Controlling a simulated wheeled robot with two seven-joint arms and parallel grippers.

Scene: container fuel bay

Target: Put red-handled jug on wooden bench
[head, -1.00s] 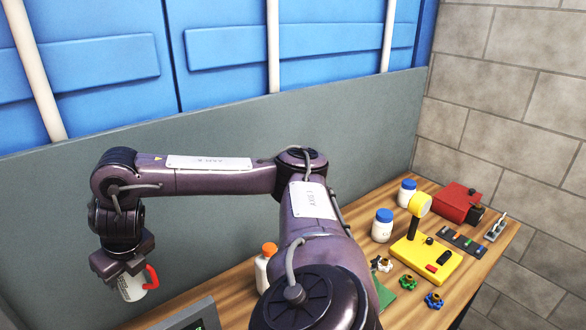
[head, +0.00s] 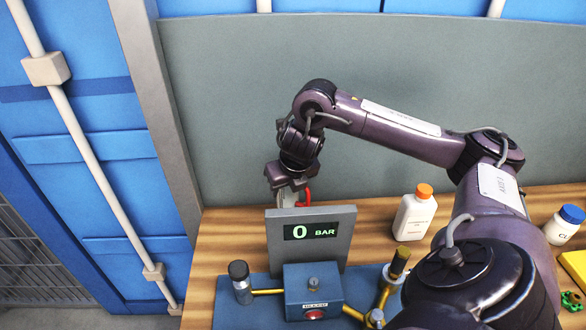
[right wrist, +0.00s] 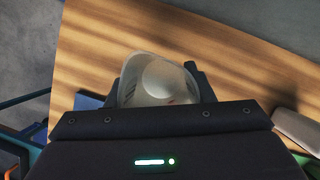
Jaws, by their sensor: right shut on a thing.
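My right gripper (head: 288,186) is shut on the red-handled jug (head: 308,197), and its fingers point down. In the head view only the red handle and a little of the pale body show, because the gauge panel hides the lower part. In the right wrist view the jug (right wrist: 160,82) is a whitish, open-topped vessel between the jaws, with the wooden bench (right wrist: 240,65) beyond it. The bench (head: 222,232) also shows in the head view. Whether the jug's base touches the bench is hidden. My left gripper is not in view.
A grey gauge panel (head: 338,240) reading 0 BAR stands in front of the jug, above a blue rig (head: 314,285) with brass pipes. A white bottle with an orange cap (head: 414,214) stands to the right. Bare bench lies between panel and bottle. A grey wall stands behind.

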